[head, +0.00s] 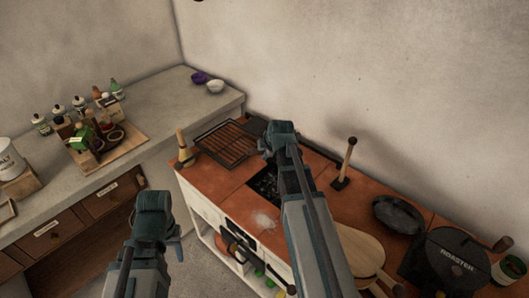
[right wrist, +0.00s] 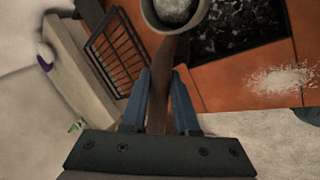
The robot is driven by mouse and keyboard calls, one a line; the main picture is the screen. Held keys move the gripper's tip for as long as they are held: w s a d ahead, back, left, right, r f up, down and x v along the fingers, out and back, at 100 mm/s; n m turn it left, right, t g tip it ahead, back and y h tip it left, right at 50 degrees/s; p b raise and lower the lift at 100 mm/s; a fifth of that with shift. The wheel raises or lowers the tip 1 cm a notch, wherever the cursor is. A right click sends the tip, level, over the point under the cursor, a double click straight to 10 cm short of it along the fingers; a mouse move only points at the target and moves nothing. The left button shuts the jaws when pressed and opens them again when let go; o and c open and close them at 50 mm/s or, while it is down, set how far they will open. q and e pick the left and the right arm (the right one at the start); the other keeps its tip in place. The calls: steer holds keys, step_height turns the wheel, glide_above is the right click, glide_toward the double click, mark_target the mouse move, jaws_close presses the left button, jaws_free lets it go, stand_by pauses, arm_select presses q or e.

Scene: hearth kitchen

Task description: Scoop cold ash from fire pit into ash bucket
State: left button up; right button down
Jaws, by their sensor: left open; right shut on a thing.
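My right gripper (head: 281,130) is shut on the brown handle of a scoop (right wrist: 160,90). In the right wrist view the scoop's round cup holds grey-white ash (right wrist: 178,8); the cup is cut off by the top edge. The fire pit (right wrist: 238,32), full of dark coals, lies beside the cup; in the head view my right arm partly covers the pit (head: 263,187). Pale ash (head: 263,221) is spread on the red tiles in front of the pit. My left gripper (head: 153,205) is open and empty, away from the stove. I cannot identify the ash bucket for certain.
A white pail (head: 8,160) with lettering is cut off at the left edge. A black grill grate (head: 230,143) lies left of the pit. A wooden-handled tool (head: 345,165), a pan (head: 398,214) and a roaster (head: 450,262) stand right. Bottles and a board (head: 125,152) crowd the grey counter.

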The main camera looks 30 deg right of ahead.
steer(key=shift+r+h+p, duration=0.6)
steer(key=shift+r+p, duration=0.8)
steer(key=shift+r, duration=0.45)
